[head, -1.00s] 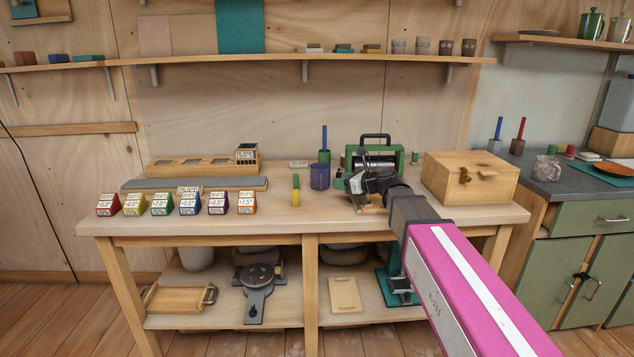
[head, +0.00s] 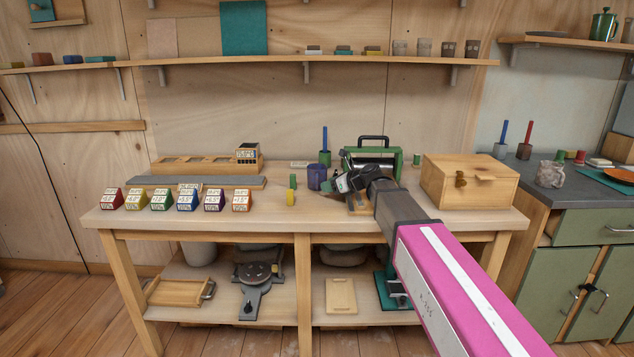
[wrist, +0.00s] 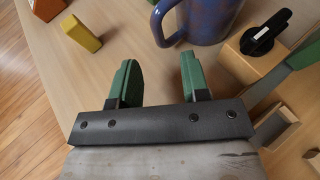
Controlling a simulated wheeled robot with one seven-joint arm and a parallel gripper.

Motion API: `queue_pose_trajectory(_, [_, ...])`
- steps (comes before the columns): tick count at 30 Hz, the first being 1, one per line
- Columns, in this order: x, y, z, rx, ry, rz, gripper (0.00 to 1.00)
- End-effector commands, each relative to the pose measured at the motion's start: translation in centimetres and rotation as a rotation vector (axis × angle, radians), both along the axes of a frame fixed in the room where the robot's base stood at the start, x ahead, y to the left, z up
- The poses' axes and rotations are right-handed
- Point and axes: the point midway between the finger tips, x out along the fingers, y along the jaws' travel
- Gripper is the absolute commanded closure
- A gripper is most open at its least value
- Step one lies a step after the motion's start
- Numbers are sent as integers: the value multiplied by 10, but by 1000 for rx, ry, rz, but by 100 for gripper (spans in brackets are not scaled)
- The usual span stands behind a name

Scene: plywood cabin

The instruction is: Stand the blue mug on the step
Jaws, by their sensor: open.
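The blue mug (head: 317,177) stands upright on the workbench, left of my gripper. In the wrist view the mug (wrist: 212,18) is cut off by the top edge, with its handle (wrist: 163,22) turned towards my fingers. My gripper (wrist: 157,65) is open and empty. Its green fingertips are just short of the handle and apart from it. In the head view my gripper (head: 338,188) is low over the bench, its fingers partly hidden. A long low grey-topped block (head: 215,183), possibly the step, lies behind the row of labelled blocks.
A yellow block (head: 291,198) stands left of the mug; it also shows in the wrist view (wrist: 80,33). Several labelled coloured blocks (head: 187,199) line the left front. A green machine (head: 405,164) stands behind my gripper, a wooden box (head: 470,184) to the right. The front middle of the bench is clear.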

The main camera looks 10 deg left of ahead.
Motion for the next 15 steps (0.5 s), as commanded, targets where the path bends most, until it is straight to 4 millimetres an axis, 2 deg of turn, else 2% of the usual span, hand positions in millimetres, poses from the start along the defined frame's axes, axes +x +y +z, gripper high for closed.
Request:
queue_pose_trajectory(9, [15,38,-12,0,0,1,58])
queue_pose_trajectory(15, [15,41,-14,0,0,-1,58])
